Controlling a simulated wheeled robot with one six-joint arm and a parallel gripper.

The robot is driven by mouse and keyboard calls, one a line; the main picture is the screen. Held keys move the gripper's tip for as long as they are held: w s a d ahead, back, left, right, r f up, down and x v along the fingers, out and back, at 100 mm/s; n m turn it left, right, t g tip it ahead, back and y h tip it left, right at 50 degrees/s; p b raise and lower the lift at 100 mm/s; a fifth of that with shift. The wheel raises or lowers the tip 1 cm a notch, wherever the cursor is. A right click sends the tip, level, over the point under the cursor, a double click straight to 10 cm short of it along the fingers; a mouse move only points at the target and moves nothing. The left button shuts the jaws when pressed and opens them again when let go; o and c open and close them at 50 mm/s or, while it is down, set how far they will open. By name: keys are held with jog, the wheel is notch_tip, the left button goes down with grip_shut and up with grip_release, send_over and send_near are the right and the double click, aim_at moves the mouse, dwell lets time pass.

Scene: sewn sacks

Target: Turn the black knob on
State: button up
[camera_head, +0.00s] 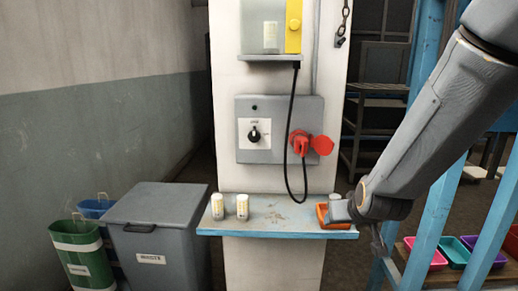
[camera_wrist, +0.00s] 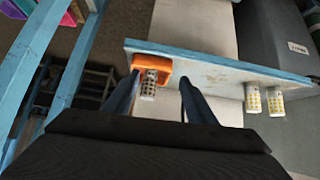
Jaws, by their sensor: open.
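The black knob (camera_head: 254,134) sits on a white label plate on the grey switch box (camera_head: 280,110), on the pale pillar. It is outside the wrist view. My gripper (camera_wrist: 160,88) is open, its two dark fingers apart over the right end of the shelf seen in the head view, well below and right of the knob. An orange tray (camera_wrist: 166,66) and a patterned spool (camera_wrist: 149,84) show between the fingers; I cannot tell whether either finger touches them. In the head view my arm partly hides the orange tray (camera_head: 322,214).
Two pale spools (camera_head: 242,206) (camera_head: 217,206) stand on the blue-edged shelf (camera_head: 275,234). A red plug (camera_head: 302,143) with a hanging black cable is right of the knob. A grey bin (camera_head: 155,220) stands left; a blue frame (camera_head: 436,215) stands right.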

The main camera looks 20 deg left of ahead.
jog(key=w+a+r+n+t+y+b, duration=0.1)
jog(key=w+a+r+t+y+b, duration=0.2)
jog(key=w+a, duration=0.6)
jog(key=n+t+y+b, duration=0.1)
jog(key=t+b, duration=0.2)
jog(key=t, duration=0.7)
send_near(254, 137)
jog(key=w, duration=0.1)
jog(key=x, duration=0.8)
jog(key=shift+s+a+r+p, duration=0.1)
jog(key=shift+a+p, duration=0.05)
jog(key=shift+p, duration=0.25)
jog(key=c, duration=1)
